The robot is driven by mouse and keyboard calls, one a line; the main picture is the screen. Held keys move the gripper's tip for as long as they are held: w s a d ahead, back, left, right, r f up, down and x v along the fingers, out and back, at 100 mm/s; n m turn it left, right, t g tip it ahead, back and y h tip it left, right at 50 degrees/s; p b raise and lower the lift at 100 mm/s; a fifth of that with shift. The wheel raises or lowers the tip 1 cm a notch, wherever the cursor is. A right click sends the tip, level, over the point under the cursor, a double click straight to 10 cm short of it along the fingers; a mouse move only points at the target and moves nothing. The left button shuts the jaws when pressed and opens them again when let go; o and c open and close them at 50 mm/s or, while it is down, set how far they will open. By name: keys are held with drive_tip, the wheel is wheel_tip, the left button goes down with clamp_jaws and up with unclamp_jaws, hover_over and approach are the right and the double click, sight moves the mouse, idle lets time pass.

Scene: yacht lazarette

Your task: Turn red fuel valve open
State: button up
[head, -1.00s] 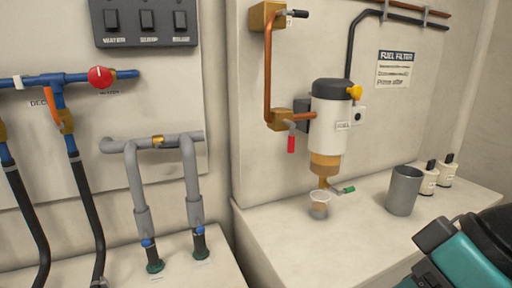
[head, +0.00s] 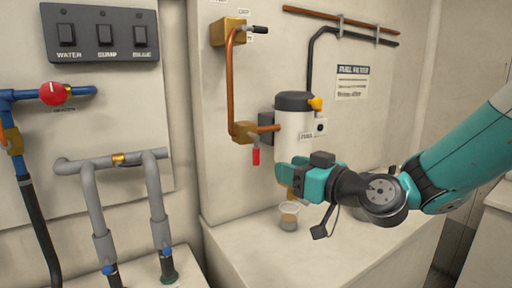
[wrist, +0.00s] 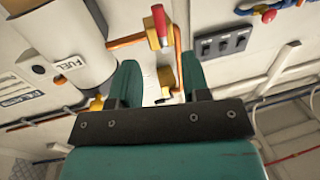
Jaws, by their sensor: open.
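The red fuel valve handle (head: 256,156) hangs downward from a brass valve body (head: 243,132) at the foot of a copper pipe, left of the white fuel filter (head: 292,128). In the wrist view the red handle (wrist: 159,20) shows at the top, beyond the fingers. My gripper (head: 281,172) is in front of the filter's lower part, a little right of and below the handle. In the wrist view my gripper (wrist: 161,78) has its two teal fingers apart, with nothing held between them. The filter's bowl and drain are mostly hidden behind my gripper.
A small cup (head: 289,215) stands on the white counter (head: 245,238) below my gripper. A black-handled valve (head: 259,30) is above the red one. A red round knob (head: 53,93) and grey pipes (head: 110,162) are on the left wall. A switch panel (head: 103,35) is above.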

sight(258, 157)
drive_tip(key=p+x, duration=0.4)
drive_tip(key=x, duration=0.7)
drive_tip(key=shift+s, duration=0.1)
clamp_jaws()
